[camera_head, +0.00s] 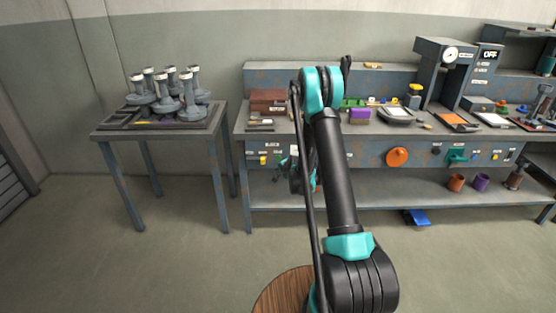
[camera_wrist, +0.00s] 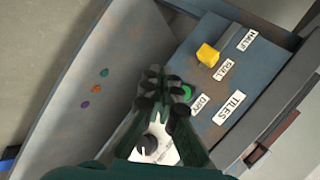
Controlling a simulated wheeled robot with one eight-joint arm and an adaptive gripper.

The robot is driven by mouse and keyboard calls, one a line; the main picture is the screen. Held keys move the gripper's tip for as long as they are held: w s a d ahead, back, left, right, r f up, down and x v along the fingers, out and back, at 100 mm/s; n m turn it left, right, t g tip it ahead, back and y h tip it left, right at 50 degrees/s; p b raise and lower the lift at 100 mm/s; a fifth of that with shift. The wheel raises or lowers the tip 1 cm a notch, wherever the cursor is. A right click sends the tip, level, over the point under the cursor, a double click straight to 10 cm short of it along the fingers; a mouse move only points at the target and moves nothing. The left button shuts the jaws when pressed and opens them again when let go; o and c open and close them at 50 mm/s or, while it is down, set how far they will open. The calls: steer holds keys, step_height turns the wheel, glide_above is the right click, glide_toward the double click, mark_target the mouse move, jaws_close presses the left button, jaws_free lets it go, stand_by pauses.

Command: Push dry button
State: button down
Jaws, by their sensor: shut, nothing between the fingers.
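The dry button is a small round green button (camera_wrist: 187,92) beside the DRY label (camera_wrist: 199,104) on the blue-grey front panel, in the wrist view. My gripper (camera_wrist: 164,84) is shut and empty, with its dark fingertips just left of the button. A fingertip overlaps the button's left edge in the picture; I cannot tell whether it touches. In the head view my gripper is low in front of the bench's left front panel, mostly hidden by my arm, and the button cannot be made out there.
A yellow switch (camera_wrist: 207,55) sits near the FULL and HALF labels. A dark knob (camera_wrist: 147,147) on a white plate lies partly behind my fingers. The bench (camera_head: 345,130) carries several tools. A side table (camera_head: 101,134) holds grey stands at left. Floor between them is clear.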

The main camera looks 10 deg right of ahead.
glide_toward(279, 160)
steer(key=w+a+f, duration=0.3)
steer(key=f, duration=0.1)
steer(key=shift+f, duration=0.25)
stand_by(0.3)
steer(key=shift+w, duration=0.2)
stand_by(1.1)
steer(key=shift+w+d, duration=0.1)
steer(key=shift+w, duration=0.2)
steer(key=shift+w, duration=0.45)
stand_by(0.7)
steer(key=shift+s, duration=0.85)
steer(key=shift+s+a, duration=0.15)
steer(key=shift+s, duration=1.1)
steer(key=shift+s+a, duration=0.2)
steer(key=shift+s, duration=1.05)
